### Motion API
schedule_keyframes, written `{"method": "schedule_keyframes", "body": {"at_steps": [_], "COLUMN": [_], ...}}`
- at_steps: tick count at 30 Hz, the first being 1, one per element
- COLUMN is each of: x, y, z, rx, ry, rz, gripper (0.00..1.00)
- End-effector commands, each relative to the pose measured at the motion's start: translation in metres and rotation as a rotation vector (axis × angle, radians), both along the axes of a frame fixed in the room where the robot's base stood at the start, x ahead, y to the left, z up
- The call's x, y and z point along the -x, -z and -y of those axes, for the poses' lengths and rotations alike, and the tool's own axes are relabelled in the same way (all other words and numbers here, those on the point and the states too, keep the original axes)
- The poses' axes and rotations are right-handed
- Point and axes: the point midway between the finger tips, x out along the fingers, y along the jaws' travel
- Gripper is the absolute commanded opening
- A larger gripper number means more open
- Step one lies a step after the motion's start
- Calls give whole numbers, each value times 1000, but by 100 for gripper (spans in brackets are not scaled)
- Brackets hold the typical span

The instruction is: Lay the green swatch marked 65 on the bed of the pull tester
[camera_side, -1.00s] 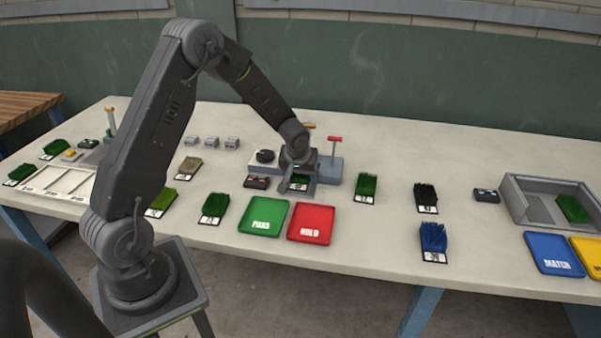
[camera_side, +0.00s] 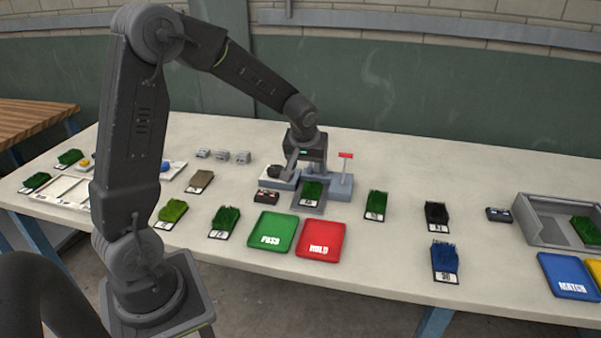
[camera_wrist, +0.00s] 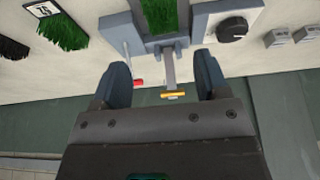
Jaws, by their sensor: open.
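A green swatch (camera_side: 312,192) lies on the grey bed (camera_side: 306,208) of the pull tester (camera_side: 341,186); its mark cannot be read. In the wrist view the swatch (camera_wrist: 160,14) is cut off by the top edge, on the tester's bed. My gripper (camera_side: 303,172) is above and behind the swatch, apart from it. In the wrist view its two fingers (camera_wrist: 163,75) are spread with nothing held between them; the tester's arm with a yellow end (camera_wrist: 172,95) shows in the gap.
Green PASS (camera_side: 272,231) and red HOLD (camera_side: 321,240) trays lie in front of the tester. A green swatch (camera_side: 376,204), a black one (camera_side: 436,214) and a blue one (camera_side: 444,259) lie to the right. The tester's red-topped post (camera_side: 346,156) stands close beside my gripper.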

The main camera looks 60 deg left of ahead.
Motion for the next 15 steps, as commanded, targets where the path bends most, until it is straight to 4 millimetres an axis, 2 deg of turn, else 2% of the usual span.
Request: {"method": "schedule_keyframes", "body": {"at_steps": [5,9,15], "x": [22,62,133], "y": [-38,-78,-113], "z": [31,73,127], "rx": [-10,-19,-29], "ry": [97,247,486], "rz": [15,29,54], "gripper": [68,68,68]}}
